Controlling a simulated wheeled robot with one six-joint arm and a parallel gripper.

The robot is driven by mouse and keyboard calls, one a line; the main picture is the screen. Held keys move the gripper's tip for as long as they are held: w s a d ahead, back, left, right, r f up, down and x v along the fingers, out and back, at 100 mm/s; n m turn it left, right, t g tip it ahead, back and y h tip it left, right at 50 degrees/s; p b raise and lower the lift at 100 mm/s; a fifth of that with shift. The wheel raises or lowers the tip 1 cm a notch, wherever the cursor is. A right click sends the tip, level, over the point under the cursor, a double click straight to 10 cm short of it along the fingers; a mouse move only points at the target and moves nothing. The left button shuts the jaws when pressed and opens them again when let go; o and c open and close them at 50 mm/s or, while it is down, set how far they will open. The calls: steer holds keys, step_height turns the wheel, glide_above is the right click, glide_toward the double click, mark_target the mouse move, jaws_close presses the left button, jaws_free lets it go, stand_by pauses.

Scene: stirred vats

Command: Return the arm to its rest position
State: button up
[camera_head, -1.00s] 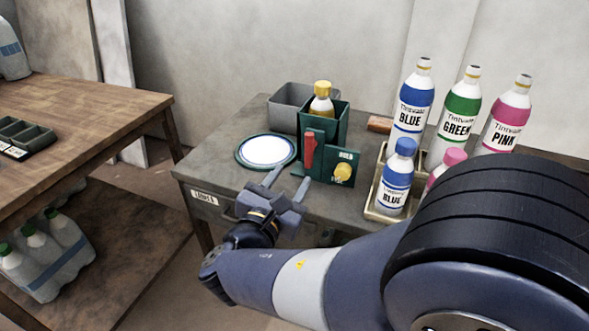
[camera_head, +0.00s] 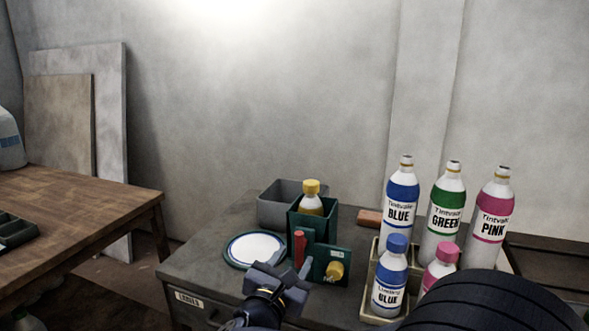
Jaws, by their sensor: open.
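My gripper (camera_head: 286,272) is at the bottom middle of the head view, in front of the grey table's (camera_head: 203,256) near edge. Its two fingers are spread, with nothing between them. Beyond it stands a dark green vat station (camera_head: 332,222) with a red lever (camera_head: 299,248) and a yellow knob (camera_head: 335,270). A yellow-capped bottle (camera_head: 311,199) stands upright in its box. Part of my arm fills the bottom right and hides the lower part of the tray there.
A round white plate with a green rim (camera_head: 255,250) lies left of the station. A grey bin (camera_head: 274,208) is behind it. Blue (camera_head: 401,205), green (camera_head: 445,205) and pink (camera_head: 491,210) bottles stand right, with smaller blue (camera_head: 390,280) and pink (camera_head: 440,262) ones in front. A wooden table (camera_head: 80,200) is left.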

mark_target(297, 253)
steer(key=x, duration=0.3)
steer(key=shift+w+d, duration=0.15)
steer(key=shift+w, duration=0.2)
